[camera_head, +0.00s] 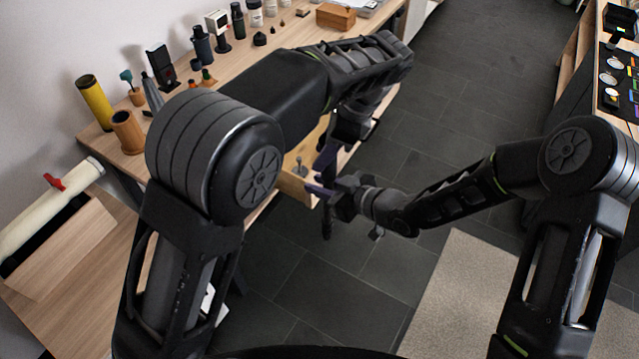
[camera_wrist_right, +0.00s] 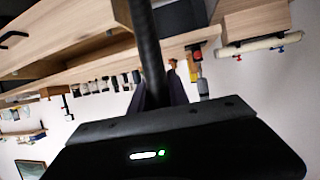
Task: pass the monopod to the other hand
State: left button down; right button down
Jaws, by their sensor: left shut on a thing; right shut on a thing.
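The monopod is a thin dark upright pole; its lower end (camera_head: 327,224) shows below my right gripper in the head view. In the right wrist view the pole (camera_wrist_right: 148,50) runs from the top edge down between the fingers. My left gripper (camera_head: 328,158) is shut on the monopod higher up, partly hidden by my left arm. My right gripper (camera_head: 322,190) comes in from the right below it and is shut on the monopod. Its dark fingers (camera_wrist_right: 160,95) stand on both sides of the pole in the wrist view. Much of the pole's upper part is hidden in the head view.
A wooden table (camera_head: 255,62) with bottles, cups and a yellow cylinder (camera_head: 95,102) stands at the left and back. An open wooden drawer or box (camera_head: 299,187) is just left of the grippers. Dark tiled floor (camera_head: 440,130) is free to the right, with a beige mat (camera_head: 455,290) in front.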

pick_arm(q)
jog(key=c, duration=0.8)
grip_release()
jog(key=shift+c, duration=0.2)
jog(key=a+f+n, duration=0.2)
jog(key=a, duration=0.7)
jog(key=s+f+n+g+h, duration=0.1)
jog(key=s+f+n+h, duration=0.15)
jog(key=f, duration=0.65)
jog(key=s+f+n+g+h, duration=0.15)
jog(key=s+f, duration=0.25)
jog(key=f, duration=0.6)
jog(key=s+d+f+n+t+h, duration=0.1)
jog(key=s+d+f+n+h, duration=0.1)
jog(key=s+f+n, duration=0.4)
jog(key=s+d+f+n+t+h, duration=0.1)
jog(key=s+d+f+n+h, duration=0.1)
jog(key=s+f+n, duration=0.5)
jog(key=s+n, duration=0.1)
jog(key=s, duration=0.4)
jog(key=shift+s+n, duration=0.3)
jog(key=shift+n, duration=0.1)
